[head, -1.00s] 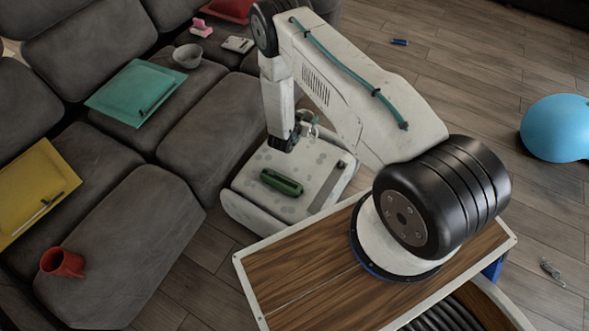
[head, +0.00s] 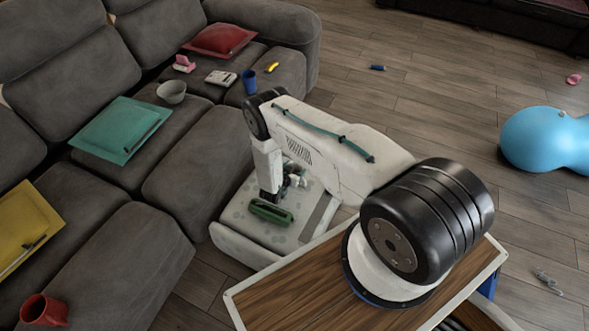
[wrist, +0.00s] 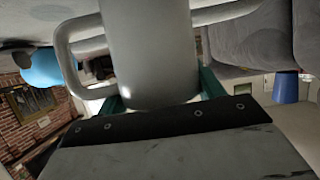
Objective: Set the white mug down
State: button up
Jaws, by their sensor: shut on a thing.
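The white mug (wrist: 148,50) fills the upper middle of the wrist view, with its handle to the left. My gripper (wrist: 158,95) is shut on it, and green finger parts show at both sides of the mug. In the head view my gripper (head: 290,181) hangs low at the end of the folded arm, above a pale spotted slab. Only a small pale bit of the mug shows there, and I cannot tell whether its base touches anything.
The grey sofa at left holds a red mug (head: 44,310), a teal cushion (head: 120,130), a grey bowl (head: 171,93) and a blue cup (head: 249,82). A blue ball-like thing (head: 540,140) stands on the floor at right.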

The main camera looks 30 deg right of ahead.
jog(key=o, duration=1.2)
